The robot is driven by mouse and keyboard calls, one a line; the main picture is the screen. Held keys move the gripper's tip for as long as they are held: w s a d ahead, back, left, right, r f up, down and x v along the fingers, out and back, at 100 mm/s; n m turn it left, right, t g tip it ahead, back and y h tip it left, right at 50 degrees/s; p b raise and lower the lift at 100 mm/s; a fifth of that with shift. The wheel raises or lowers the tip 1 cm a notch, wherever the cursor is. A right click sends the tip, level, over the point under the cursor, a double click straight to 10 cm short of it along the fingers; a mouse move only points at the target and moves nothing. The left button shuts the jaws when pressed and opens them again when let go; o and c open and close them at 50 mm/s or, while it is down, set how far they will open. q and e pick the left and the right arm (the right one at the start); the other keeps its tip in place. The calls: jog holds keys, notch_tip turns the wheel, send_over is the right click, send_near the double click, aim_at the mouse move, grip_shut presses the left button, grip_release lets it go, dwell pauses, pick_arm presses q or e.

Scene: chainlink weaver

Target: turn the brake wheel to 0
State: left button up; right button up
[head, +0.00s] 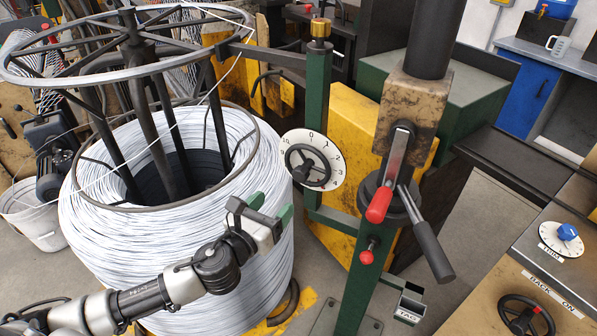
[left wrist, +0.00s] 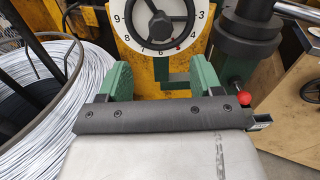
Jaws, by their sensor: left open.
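The brake wheel (head: 308,166) is a black handwheel in front of a round white numbered dial (head: 331,146) on a green post. In the head view, 0 is at the dial's top. In the left wrist view the wheel (left wrist: 158,24) is at the top centre, with its top cut off. A small red mark shows low on its rim, right of centre, around the lower numbers. My left gripper (head: 271,208) is below and left of the wheel, apart from it. Its green fingers (left wrist: 158,80) are wide open with nothing between them. My right gripper is out of view.
A large coil of white wire (head: 170,250) under a spoked ring stands at left, close to my left arm. Right of the wheel are a red-handled lever (head: 379,204) and a red knob (head: 366,257). A blue knob (head: 567,232) and another black handwheel (head: 527,316) are at far right.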

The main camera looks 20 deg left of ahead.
aim_at(298, 176)
pick_arm(q)
jog(key=p+x, duration=0.1)
jog(key=x, duration=0.8)
jog(key=shift+w+d+r+p, duration=0.15)
jog(key=shift+w+p, duration=0.1)
jog(key=shift+p, duration=0.1)
jog(key=shift+x, duration=0.8)
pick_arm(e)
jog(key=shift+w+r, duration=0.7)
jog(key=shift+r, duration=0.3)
pick_arm(q)
jog(key=c, duration=0.9)
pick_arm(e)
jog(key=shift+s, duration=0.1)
